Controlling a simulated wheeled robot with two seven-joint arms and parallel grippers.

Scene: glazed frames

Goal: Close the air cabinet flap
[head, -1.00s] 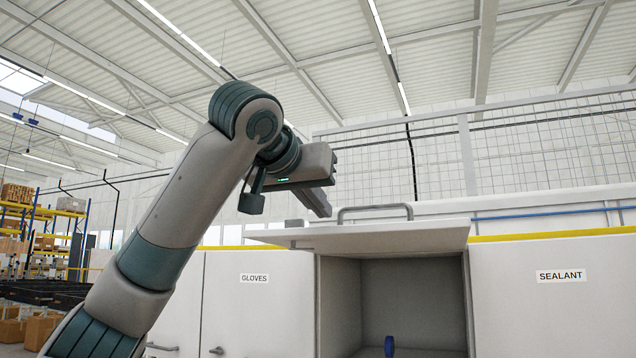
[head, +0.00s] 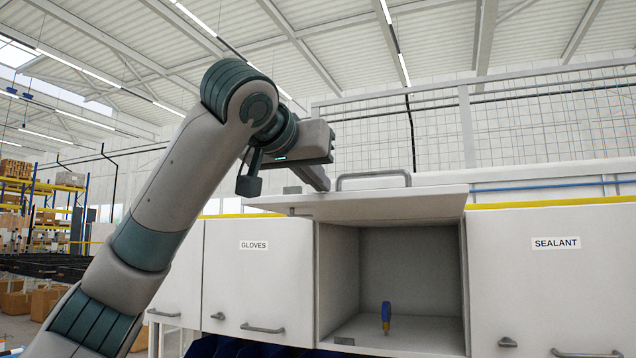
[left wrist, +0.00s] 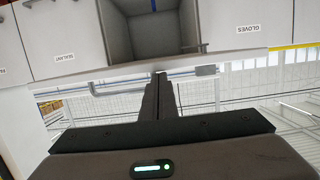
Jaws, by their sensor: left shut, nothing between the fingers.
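The white flap (head: 400,206) stands raised above an open compartment (head: 415,275), sticking out at a near-level angle. A grey bar handle (head: 373,176) is on its upper side. My left gripper (head: 321,184) is shut and empty, just above the flap's left part, left of the handle. Whether the fingertips touch the flap is unclear. In the left wrist view, the shut fingers (left wrist: 159,82) point at the pale edge of the flap (left wrist: 215,66), with the handle (left wrist: 118,91) beside them. My right gripper is out of view.
Closed doors labelled GLOVES (head: 254,245) and SEALANT (head: 556,243) flank the compartment. A small blue and yellow object (head: 386,316) stands inside it. A wire mesh fence (head: 545,140) is behind the cabinets. Shelving (head: 40,205) stands far left. Open air lies above the flap.

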